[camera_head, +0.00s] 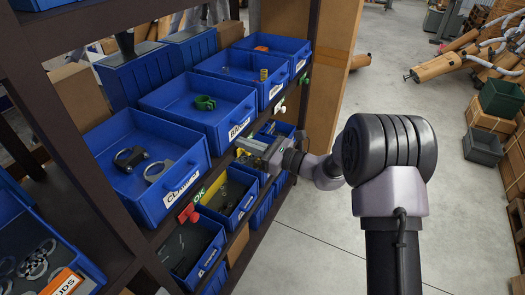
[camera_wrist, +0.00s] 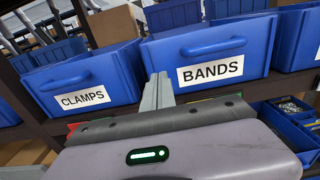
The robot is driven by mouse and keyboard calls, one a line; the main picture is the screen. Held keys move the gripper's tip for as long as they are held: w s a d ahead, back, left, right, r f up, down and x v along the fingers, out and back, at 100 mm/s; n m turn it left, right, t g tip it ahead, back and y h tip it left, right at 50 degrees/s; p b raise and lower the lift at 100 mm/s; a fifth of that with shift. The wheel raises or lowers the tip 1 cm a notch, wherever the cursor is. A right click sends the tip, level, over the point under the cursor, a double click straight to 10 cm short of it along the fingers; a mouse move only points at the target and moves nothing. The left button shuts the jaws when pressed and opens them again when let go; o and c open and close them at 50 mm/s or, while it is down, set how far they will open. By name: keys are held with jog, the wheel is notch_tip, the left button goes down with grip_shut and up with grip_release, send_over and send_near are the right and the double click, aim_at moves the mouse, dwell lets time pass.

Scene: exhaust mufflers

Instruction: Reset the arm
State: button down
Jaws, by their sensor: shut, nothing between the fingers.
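My gripper (camera_head: 248,149) is at the end of my arm, which reaches left to the front of the blue shelf bins. In the wrist view my gripper's fingers (camera_wrist: 157,92) are together with nothing between them. They point at the gap between the bin labelled CLAMPS (camera_wrist: 85,85) and the bin labelled BANDS (camera_wrist: 212,52). The bands bin (camera_head: 210,118) holds a green ring clamp (camera_head: 204,103). The clamps bin (camera_head: 180,181) holds a dark clamp (camera_head: 130,157) and a grey one (camera_head: 158,171). Whether the fingers touch a bin I cannot tell.
Lower blue bins (camera_head: 228,195) sit under the gripper. A dark shelf post (camera_head: 310,70) stands behind it. Crates (camera_head: 484,130) and brown cylinders (camera_head: 440,66) are at the right. The grey floor (camera_head: 310,245) between is clear.

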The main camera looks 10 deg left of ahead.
jog(key=p+v, duration=0.1)
jog(key=v, duration=0.8)
jog(key=s+r+n+g+h+b, duration=0.1)
jog(key=s+r+n+g+h, duration=0.2)
jog(key=s+n, duration=0.35)
jog(key=s+r+n+g+h+b, duration=0.1)
jog(key=s+r+n+g+h, duration=0.2)
jog(key=s, duration=0.7)
jog(key=s+d+n+t+h+b, duration=0.2)
jog(key=s+d+n+t+h, duration=0.3)
jog(key=s+d, duration=0.8)
jog(key=d+n+h, duration=0.2)
jog(key=n+h, duration=0.1)
jog(key=h, duration=0.1)
jog(key=shift+s+t, duration=0.2)
jog(key=shift+t, duration=0.1)
